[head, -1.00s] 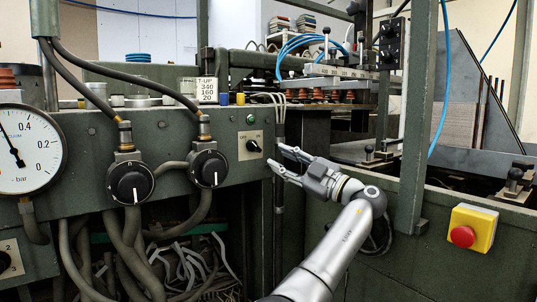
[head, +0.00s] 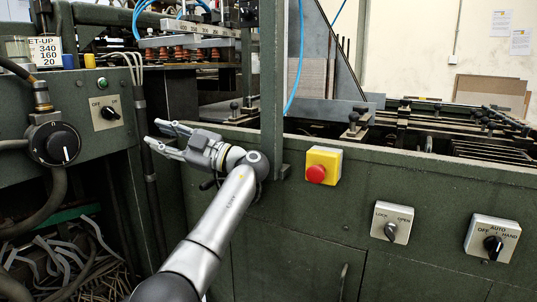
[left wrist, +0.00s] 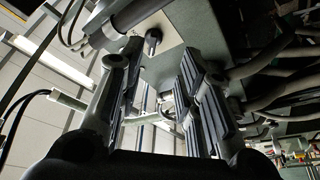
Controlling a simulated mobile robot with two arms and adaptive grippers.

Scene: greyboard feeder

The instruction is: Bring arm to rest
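My left arm (head: 215,225) reaches in from the bottom of the head view. Its gripper (head: 153,132) is open and empty, pointing left, in front of the green machine. The OFF/ON switch (head: 108,113) on the left panel is a little left of the fingertips, with a visible gap. In the left wrist view the two dark fingers (left wrist: 160,55) stand apart with nothing between them. The switch knob (left wrist: 152,40) shows beyond them. My right gripper is in neither view.
A yellow box with a red button (head: 317,172) sits right of my arm. Further right are a LOCK/OPEN switch (head: 392,224) and an OFF/AUTO/HAND switch (head: 492,240). A green upright post (head: 272,80) stands just behind my wrist. A black dial (head: 54,144) is at left.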

